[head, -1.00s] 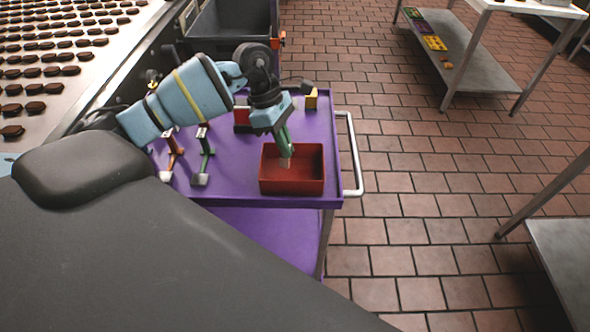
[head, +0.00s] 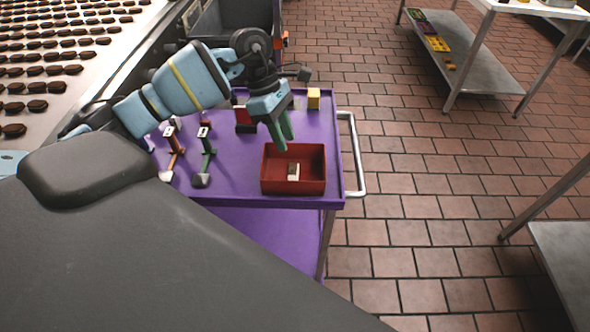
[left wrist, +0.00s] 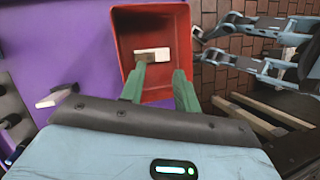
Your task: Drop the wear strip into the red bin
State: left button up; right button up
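The wear strip is a small pale block (head: 293,172) lying on the floor of the red bin (head: 317,185). In the left wrist view the strip (left wrist: 152,55) lies across the bin (left wrist: 125,52), with a brownish band at one end. My left gripper (head: 287,146) is above the bin's back left part, its green fingers pointing down. In the left wrist view its two fingers (left wrist: 160,75) are spread apart with nothing between them, and the strip is clear of both.
The bin stands at the front right corner of a purple cart (head: 235,165) with a metal handle (head: 352,155). A yellow block (head: 313,97) is behind. A conveyor (head: 100,75) lies left.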

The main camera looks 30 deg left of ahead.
pick_arm(q)
jog(key=shift+v, duration=2.6)
